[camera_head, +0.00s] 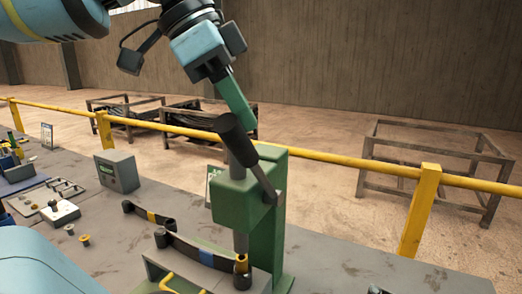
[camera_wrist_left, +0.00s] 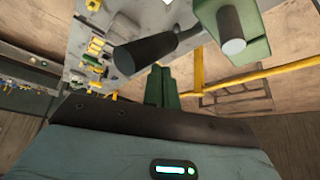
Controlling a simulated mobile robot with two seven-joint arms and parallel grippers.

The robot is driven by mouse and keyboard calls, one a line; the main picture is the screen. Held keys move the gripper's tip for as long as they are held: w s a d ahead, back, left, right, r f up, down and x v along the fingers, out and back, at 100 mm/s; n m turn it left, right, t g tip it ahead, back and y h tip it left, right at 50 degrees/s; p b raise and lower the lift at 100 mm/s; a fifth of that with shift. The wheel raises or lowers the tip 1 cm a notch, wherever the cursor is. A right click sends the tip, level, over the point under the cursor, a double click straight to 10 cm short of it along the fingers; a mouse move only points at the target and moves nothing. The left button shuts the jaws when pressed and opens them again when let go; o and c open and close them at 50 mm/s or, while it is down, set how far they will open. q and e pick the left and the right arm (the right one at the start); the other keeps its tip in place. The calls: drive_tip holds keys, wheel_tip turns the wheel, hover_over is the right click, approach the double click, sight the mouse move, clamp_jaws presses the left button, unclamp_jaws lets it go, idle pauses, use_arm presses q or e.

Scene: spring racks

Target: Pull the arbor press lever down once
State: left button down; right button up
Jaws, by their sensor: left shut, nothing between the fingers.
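The green arbor press (camera_head: 232,203) stands on the grey bench. Its lever has a thick black handle (camera_head: 236,139) pointing up and left from a metal arm at the press's right side. My left gripper (camera_head: 246,118) comes from above with its green fingers shut and empty. The fingertips are close behind the handle's upper end; I cannot tell whether they touch. In the left wrist view the shut fingers (camera_wrist_left: 158,86) are just below the black handle (camera_wrist_left: 146,50), with the press ram (camera_wrist_left: 232,30) to the right. My right gripper is out of view.
A black leaf spring with a blue band (camera_head: 205,254) lies on a fixture under the press, a brass bushing (camera_head: 241,265) at its end. A yellow-banded spring (camera_head: 150,215) and a grey control box (camera_head: 117,171) are to the left. A yellow rail (camera_head: 318,157) runs behind.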

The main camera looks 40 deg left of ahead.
sight(228, 141)
use_arm(q)
drive_tip(key=shift+s+d+f, duration=0.25)
drive_tip(key=shift+s+f, duration=0.55)
drive_tip(key=shift+s, duration=0.05)
drive_tip(key=shift+s+d+f, duration=0.2)
drive_tip(key=shift+s+f, duration=0.4)
drive_tip(key=shift+f, duration=0.15)
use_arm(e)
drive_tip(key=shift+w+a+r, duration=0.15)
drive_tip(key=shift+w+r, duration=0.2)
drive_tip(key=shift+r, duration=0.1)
use_arm(q)
drive_tip(key=shift+f, duration=0.1)
drive_tip(key=f, duration=0.1)
drive_tip(key=s+f, duration=0.2)
drive_tip(key=shift+s+d+f+p, duration=0.1)
drive_tip(key=shift+d+f+p, duration=0.2)
drive_tip(key=shift+d, duration=0.05)
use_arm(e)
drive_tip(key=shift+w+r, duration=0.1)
use_arm(q)
drive_tip(key=shift+f, duration=0.1)
